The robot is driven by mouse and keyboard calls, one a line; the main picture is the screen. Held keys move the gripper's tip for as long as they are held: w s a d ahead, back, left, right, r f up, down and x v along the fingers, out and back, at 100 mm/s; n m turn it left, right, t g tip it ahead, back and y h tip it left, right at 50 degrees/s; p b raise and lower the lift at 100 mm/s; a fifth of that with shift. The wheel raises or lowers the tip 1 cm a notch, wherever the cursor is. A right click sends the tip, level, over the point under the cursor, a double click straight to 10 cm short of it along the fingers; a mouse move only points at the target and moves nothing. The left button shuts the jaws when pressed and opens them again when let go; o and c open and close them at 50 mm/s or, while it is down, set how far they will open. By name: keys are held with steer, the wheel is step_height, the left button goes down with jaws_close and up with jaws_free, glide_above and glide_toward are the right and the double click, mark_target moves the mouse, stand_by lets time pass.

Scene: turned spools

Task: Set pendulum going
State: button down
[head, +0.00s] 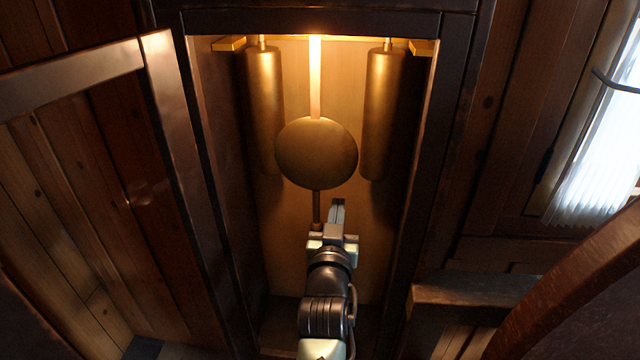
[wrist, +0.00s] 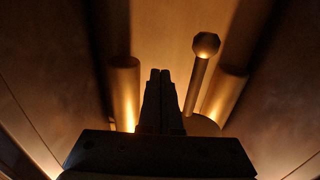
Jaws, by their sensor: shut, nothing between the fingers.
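The pendulum is inside an open clock case (head: 440,150). Its round brass bob (head: 316,153) hangs near the middle on a bright rod (head: 315,80), and a thin lower rod (head: 317,205) sticks out below it. My gripper (head: 337,205) is shut and empty, just below the bob and right of the lower rod in the head view. In the wrist view my fingers (wrist: 160,75) are together, with the rod's knobbed end (wrist: 206,45) to their right and a visible gap. The bob (wrist: 203,126) is partly hidden behind my gripper there.
Two brass cylinder weights hang either side of the pendulum, one left (head: 264,105) and one right (head: 385,110). The case's side walls are close around my arm. The framed door (head: 170,120) stands open at left. A wooden ledge (head: 470,290) is at lower right.

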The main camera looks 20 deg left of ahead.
steer(key=shift+w+a, duration=0.1)
steer(key=shift+w, duration=0.3)
